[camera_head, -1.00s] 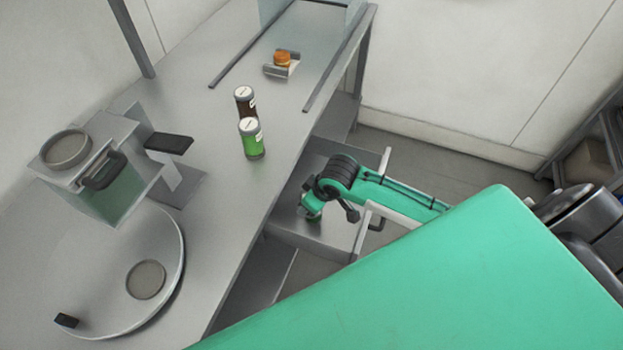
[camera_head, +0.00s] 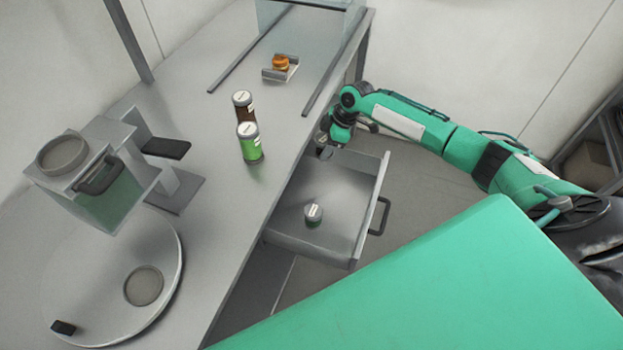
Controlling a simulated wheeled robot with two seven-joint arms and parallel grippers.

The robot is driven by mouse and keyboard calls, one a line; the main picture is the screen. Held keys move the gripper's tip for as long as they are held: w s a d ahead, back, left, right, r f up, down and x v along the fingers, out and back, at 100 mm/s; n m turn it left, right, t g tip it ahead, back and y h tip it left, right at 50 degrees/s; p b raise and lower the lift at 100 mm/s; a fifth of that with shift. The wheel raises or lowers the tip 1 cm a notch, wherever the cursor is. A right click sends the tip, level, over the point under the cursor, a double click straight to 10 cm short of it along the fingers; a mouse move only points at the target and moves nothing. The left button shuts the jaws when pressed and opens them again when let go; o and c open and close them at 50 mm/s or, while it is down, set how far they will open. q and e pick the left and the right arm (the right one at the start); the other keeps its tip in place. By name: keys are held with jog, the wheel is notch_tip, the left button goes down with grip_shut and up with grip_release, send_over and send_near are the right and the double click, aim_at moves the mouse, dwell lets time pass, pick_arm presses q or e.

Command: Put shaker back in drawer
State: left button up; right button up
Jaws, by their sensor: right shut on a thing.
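The open drawer (camera_head: 345,245) juts out from under the counter at the middle of the view. A shaker with a pale lid and a green lower part (camera_head: 313,214) stands inside it. A green shaker (camera_head: 250,146) and a dark brown shaker (camera_head: 245,108), both with white lids, stand upright on the counter. My right gripper (camera_head: 325,151) is over the drawer's far end, close to the counter edge, apart from the shaker in the drawer. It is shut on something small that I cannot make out. My left gripper is out of view.
The counter (camera_head: 215,235) carries a grey machine (camera_head: 95,175) and a round tray (camera_head: 165,290) on the left. A small holder (camera_head: 280,73) with an orange-topped item stands at the back. The drawer's handle (camera_head: 379,215) faces right. Open floor lies right of the drawer.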

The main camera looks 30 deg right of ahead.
notch_tip(320, 180, down, 13)
jog(key=b, duration=1)
jog(key=shift+f, duration=0.1)
jog(key=a, duration=0.1)
jog(key=w+a, duration=0.1)
jog(key=a+b, duration=0.1)
jog(key=a, duration=0.1)
jog(key=shift+w, duration=0.4)
jog(key=shift+d+f+b, duration=0.1)
jog(key=shift+f+b, duration=0.5)
jog(key=shift+f, duration=0.05)
jog(key=shift+s+d+r, duration=0.1)
jog(key=o, duration=1)
jog(key=shift+o, duration=0.2)
